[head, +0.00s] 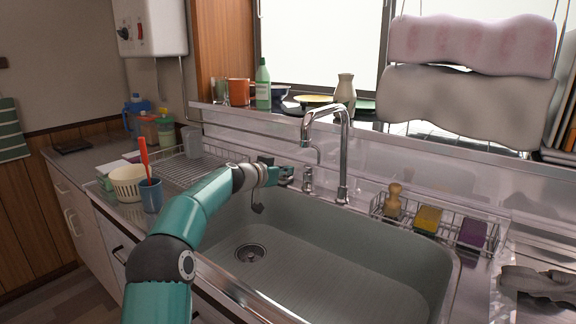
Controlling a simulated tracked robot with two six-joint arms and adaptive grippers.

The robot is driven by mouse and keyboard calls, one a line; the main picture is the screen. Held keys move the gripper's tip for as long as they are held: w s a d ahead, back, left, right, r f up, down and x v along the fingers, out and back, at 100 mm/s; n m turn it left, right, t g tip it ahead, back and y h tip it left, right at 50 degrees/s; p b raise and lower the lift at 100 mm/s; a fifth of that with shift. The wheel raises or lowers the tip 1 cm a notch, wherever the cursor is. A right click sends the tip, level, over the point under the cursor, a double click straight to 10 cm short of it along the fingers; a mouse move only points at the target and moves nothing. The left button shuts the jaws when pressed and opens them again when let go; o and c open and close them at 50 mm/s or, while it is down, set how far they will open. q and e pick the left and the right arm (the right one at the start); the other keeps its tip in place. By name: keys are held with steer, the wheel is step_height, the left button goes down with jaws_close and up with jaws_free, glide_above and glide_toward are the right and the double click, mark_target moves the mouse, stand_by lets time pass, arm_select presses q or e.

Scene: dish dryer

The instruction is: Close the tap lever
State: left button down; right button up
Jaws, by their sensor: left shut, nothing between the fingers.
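The chrome tap (343,150) stands behind the sink, its spout arching up and to the left over the basin. The tap lever (308,180) seems to be the small chrome part left of the tap's column; its exact position is too small to tell. My left gripper (288,175) is shut and empty, just left of the lever, at the sink's back edge. I cannot tell whether it touches the lever. No water shows under the spout. My right gripper is not in view.
The steel sink (330,265) is empty, with a drain (250,253) at its left. A wire rack (435,222) with a brush and sponges stands right of the tap. A blue cup (151,196) and a white basket (127,184) stand left of my arm.

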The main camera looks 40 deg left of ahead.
arm_select(q)
step_height(320, 180, up, 4)
steer(key=p, duration=0.2)
steer(key=shift+p, duration=0.35)
steer(key=b+v, duration=0.4)
steer(key=v, duration=0.6)
steer(key=shift+r, duration=0.2)
